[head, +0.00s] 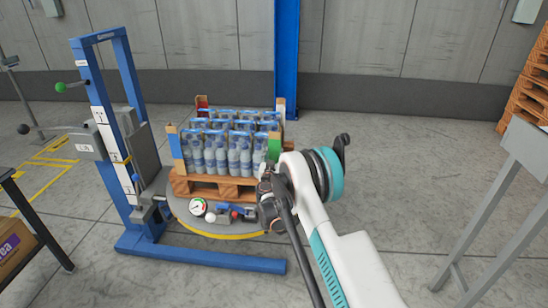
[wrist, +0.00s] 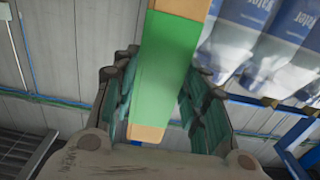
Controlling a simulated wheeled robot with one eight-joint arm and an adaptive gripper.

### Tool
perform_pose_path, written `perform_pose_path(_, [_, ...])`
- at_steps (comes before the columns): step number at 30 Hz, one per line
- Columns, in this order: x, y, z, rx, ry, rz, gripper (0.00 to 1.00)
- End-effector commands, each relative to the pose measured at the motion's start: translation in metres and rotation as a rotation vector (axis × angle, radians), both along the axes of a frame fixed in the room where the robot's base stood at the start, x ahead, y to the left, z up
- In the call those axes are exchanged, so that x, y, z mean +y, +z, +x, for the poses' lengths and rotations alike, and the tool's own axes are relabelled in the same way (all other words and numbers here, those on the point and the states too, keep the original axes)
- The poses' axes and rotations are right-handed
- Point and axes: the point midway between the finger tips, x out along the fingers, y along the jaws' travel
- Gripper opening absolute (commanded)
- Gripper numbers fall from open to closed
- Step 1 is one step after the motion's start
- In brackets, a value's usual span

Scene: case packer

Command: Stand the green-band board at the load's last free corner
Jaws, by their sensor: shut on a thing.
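The green-band board (wrist: 165,75) stands between the fingers of my gripper (wrist: 158,88), which is shut on it. In the head view the board (head: 274,148) shows upright at the load's front right corner, close beside the bottles; whether it touches them I cannot tell. The load (head: 222,155) is several shrink-wrapped bottles on a wooden pallet (head: 215,189). A blue-band board (head: 175,147) stands at the front left corner, a red-band board (head: 202,103) at the back left, and another board (head: 280,106) at the back right. My wrist hides the pallet's front right end.
The pallet rests on a round turntable (head: 225,235) with a gauge (head: 197,206) and a red knob (head: 235,213) at its front. A blue frame (head: 125,140) stands left. A grey stand (head: 490,210) is at right. Open floor (head: 400,130) lies right of the load.

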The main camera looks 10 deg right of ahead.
Motion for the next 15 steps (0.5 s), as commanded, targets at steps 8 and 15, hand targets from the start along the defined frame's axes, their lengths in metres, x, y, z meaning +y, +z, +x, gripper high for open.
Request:
perform_pose_path(8, [0.0000,-0.0002,0.0000,0.000,0.000,0.000,0.61])
perform_pose_path(15, [0.0005,0.0023,-0.0010,0.000,0.000,0.000,0.61])
